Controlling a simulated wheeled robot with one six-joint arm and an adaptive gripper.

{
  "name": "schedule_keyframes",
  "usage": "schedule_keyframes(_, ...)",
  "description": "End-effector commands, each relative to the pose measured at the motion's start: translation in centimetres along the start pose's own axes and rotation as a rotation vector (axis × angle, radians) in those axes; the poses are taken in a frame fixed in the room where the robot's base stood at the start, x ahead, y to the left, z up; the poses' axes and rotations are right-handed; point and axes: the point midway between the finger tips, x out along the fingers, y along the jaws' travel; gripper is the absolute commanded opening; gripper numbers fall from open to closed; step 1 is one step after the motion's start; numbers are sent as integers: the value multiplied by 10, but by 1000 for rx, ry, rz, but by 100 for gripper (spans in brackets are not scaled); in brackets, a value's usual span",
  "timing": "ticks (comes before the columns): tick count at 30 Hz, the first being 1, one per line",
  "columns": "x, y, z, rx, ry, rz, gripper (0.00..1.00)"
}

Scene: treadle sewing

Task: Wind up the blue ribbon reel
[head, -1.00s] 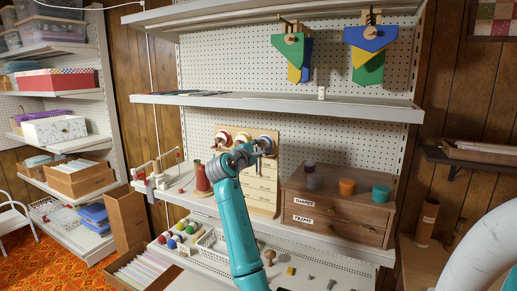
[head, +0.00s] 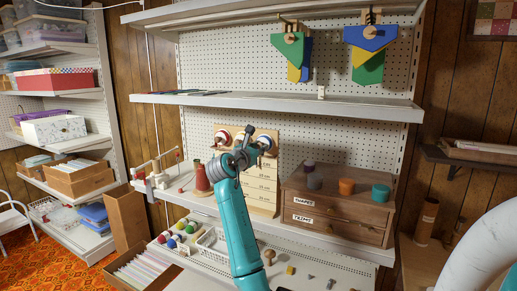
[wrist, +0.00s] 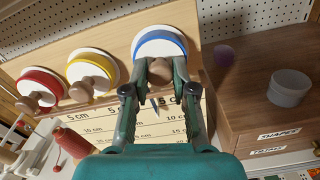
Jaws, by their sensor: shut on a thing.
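The blue ribbon reel (wrist: 160,44), a white disc with a blue rim, is mounted on a wooden board (wrist: 115,18). Its round wooden knob (wrist: 160,72) sits low on its face. My gripper (wrist: 161,68) is shut on this knob, a finger on each side. A thin bluish strip (wrist: 155,104) shows below the knob between the fingers. In the head view the blue reel (head: 267,142) is partly hidden behind my gripper (head: 248,136).
A yellow reel (wrist: 88,68) and a red reel (wrist: 42,85) stand to the left on the same board, each with a knob. A wooden drawer box (head: 335,208) stands to the right, with small pots on top. A shelf (head: 280,102) runs above.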

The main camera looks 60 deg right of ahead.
Motion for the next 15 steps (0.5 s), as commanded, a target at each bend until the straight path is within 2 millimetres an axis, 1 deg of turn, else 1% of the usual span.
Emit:
schedule_keyframes(6, 0, 0, -2, -203, 3, 0, 0)
schedule_keyframes(15, 0, -1, -2, -429, 4, 0, 0)
